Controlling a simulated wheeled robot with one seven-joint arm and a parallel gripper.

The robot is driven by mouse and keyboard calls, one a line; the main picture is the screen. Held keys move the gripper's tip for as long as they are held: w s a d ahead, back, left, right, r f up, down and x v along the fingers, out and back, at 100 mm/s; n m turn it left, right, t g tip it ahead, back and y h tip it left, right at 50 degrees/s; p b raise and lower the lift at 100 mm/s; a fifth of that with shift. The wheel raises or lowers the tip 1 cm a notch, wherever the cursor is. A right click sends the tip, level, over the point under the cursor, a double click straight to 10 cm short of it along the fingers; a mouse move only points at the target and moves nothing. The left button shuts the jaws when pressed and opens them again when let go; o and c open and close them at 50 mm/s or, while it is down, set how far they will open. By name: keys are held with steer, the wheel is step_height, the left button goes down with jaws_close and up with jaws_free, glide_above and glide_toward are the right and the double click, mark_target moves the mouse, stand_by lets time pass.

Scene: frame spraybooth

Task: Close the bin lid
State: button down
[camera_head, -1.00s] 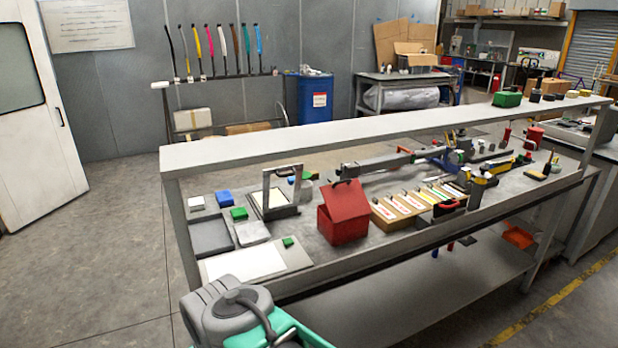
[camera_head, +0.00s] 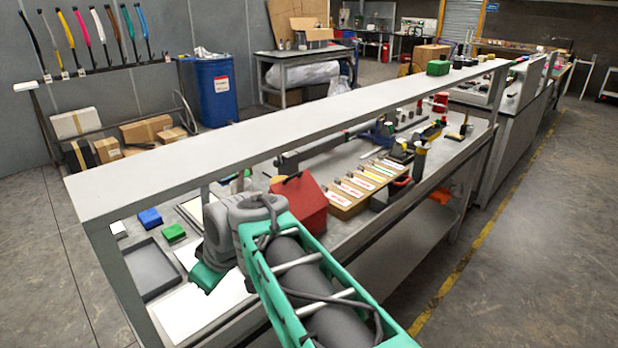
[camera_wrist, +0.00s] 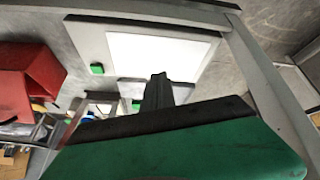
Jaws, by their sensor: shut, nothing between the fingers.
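A red bin (camera_head: 298,205) stands on the grey workbench (camera_head: 240,305), behind my arm in the head view. A slanted red panel with a small dark handle forms its top; I cannot tell how far the lid stands open. Part of the red bin (camera_wrist: 28,82) shows at the left edge of the wrist view, with a dark gap at its lower edge. My gripper (camera_wrist: 158,88) is shut and empty, to the right of the bin in the wrist view and apart from it. In the head view the fingers are hidden behind my wrist.
A long grey shelf (camera_head: 290,128) runs above the bench. A cardboard organiser (camera_head: 350,195) stands right of the bin. A blue drum (camera_head: 215,92) stands behind.

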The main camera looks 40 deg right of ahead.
steer(key=w+d+r+n+t+b, duration=0.1)
steer(key=w+d+r+n+t, duration=0.1)
steer(key=w+d, duration=0.35)
steer(key=w+d+r+n+t, duration=0.1)
steer(key=w+d+n, duration=0.2)
steer(key=d, duration=0.5)
steer(key=n+t+b, duration=0.2)
steer(key=n+t, duration=0.3)
steer(key=n, duration=0.4)
glide_toward(296, 176)
steer(key=shift+h, duration=0.3)
steer(key=p+x, duration=0.3)
steer(key=x, duration=0.3)
steer(key=shift+w+a+f, duration=0.1)
steer(key=shift+w+a, duration=0.05)
steer(key=shift+w, duration=0.25)
steer(key=shift+w+f, duration=0.25)
steer(key=shift+w, duration=0.15)
steer(key=shift+w+a, duration=0.1)
